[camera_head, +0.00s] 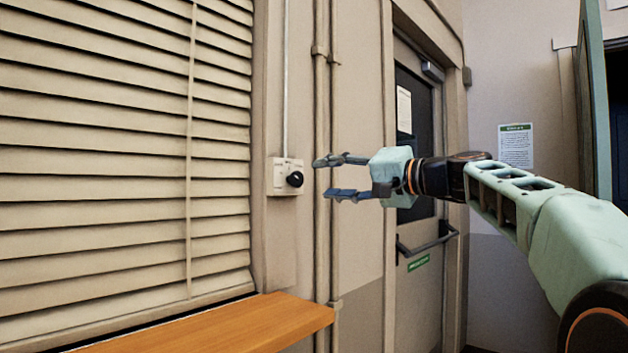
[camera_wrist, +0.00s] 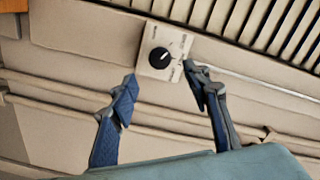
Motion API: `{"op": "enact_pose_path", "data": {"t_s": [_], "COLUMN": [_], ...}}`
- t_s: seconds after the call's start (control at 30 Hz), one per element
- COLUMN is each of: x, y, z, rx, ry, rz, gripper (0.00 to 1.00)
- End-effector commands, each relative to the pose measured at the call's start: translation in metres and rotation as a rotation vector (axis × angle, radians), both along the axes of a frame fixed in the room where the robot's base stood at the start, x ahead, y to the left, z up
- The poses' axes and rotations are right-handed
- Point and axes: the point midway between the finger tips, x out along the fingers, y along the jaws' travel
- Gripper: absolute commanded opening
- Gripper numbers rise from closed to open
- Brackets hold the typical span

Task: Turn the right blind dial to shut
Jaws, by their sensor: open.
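The blind dial is a black round knob (camera_head: 294,179) on a small cream wall plate (camera_head: 279,163), fixed to the post right of the window blind (camera_head: 120,150). In the wrist view the knob (camera_wrist: 160,57) carries a pale pointer line aimed to its upper right. Small labels surround it on the plate (camera_wrist: 178,37), too small to read. My gripper (camera_head: 320,178) is open and empty, a little right of the knob in the head view. In the wrist view my gripper's fingertips (camera_wrist: 160,72) are spread to either side of the plate's lower part, apparently not touching the knob.
Vertical pipes (camera_head: 327,120) run along the wall right of the plate, behind my fingers. A wooden sill (camera_head: 230,325) juts out below the blind. A grey door (camera_head: 425,270) with a push bar stands beyond. The space directly before the knob looks clear.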

Motion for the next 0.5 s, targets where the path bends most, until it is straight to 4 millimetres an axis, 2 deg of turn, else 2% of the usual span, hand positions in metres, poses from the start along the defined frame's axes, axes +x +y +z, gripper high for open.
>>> {"op": "enact_pose_path", "data": {"t_s": [0.03, 0.2, 0.5], "x": [-0.006, -0.022, -0.03], "y": [-0.01, -0.029, -0.038], "z": [0.0, 0.0, 0.0], "rx": [-0.001, -0.001, 0.0], "ry": [0.001, 0.0, 0.0], "rz": [-0.005, -0.003, 0.0], "gripper": [0.44, 0.44, 0.44]}}
